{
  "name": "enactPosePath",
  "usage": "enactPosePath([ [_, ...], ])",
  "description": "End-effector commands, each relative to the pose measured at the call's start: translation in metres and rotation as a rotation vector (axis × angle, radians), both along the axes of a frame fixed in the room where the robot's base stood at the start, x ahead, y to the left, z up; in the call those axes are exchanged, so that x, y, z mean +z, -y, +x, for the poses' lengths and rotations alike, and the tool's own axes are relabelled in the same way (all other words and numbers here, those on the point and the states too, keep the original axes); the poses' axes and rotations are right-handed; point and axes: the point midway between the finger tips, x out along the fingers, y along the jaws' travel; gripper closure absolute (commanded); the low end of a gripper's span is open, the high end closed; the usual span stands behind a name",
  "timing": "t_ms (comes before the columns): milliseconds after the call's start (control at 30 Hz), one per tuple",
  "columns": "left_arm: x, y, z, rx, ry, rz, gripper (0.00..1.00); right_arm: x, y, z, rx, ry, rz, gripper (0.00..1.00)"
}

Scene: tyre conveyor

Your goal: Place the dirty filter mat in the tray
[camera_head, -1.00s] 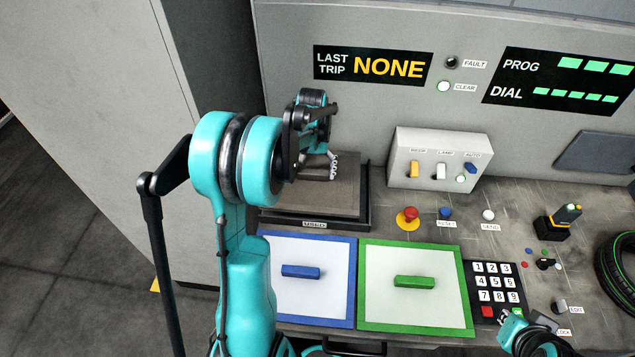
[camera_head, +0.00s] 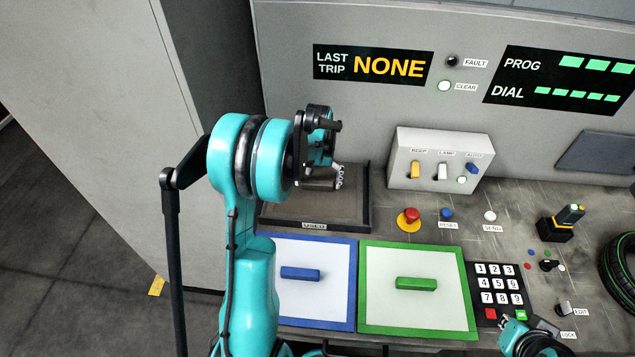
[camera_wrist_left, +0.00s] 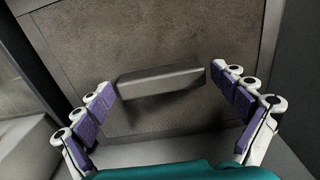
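The dirty filter mat (camera_wrist_left: 160,40) is a brown-grey sheet with a raised grey bar handle (camera_wrist_left: 160,82), seen from above in the left wrist view. In the head view the mat (camera_head: 300,212) lies in the dark-rimmed tray (camera_head: 366,205) labelled USED, partly hidden by my left arm. My left gripper (camera_head: 338,178) is over the tray. Its purple-padded fingers stand apart at either end of the handle, with small gaps and no clear grip. My right gripper (camera_head: 530,338) is at the bottom right, by the keypad; its fingers are not clear.
A blue-framed panel (camera_head: 315,310) and a green-framed panel (camera_head: 415,315), each with a bar handle, lie in front of the tray. A switch box (camera_head: 405,150) and a red button (camera_head: 409,215) stand to its right. A tall grey cabinet wall (camera_head: 95,90) is at left.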

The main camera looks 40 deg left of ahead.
Motion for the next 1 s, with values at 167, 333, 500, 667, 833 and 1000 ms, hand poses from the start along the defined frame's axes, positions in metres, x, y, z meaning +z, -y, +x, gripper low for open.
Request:
enactPosePath([
  [167, 0.001, 0.0, 0.0, 0.0, 0.0, 0.0, 0.0, 0.0, 0.0, 0.0, 0.0, 0.0, 0.0, 1.0],
  [333, 0.003, 0.0, 0.0, 0.0, 0.0, 0.0, 0.0, 0.002, 0.0, 0.0, 0.0, 0.0, 0.0, 1.0],
  [500, 0.024, 0.0, 0.0, 0.0, 0.0, 0.0, 0.0, 0.009, 0.0, 0.0, 0.0, 0.0, 0.0, 1.0],
  [667, 0.06, 0.0, 0.0, 0.0, 0.0, 0.0, 0.0, 0.017, 0.0, 0.0, 0.0, 0.0, 0.0, 1.0],
  [833, 0.096, 0.0, 0.0, 0.0, 0.0, 0.0, 0.0, 0.024, 0.0, 0.0, 0.0, 0.0, 0.0, 1.0],
  [1000, 0.117, 0.0, 0.0, 0.0, 0.0, 0.0, 0.0, 0.028, 0.0, 0.0, 0.0, 0.0, 0.0, 1.0],
])
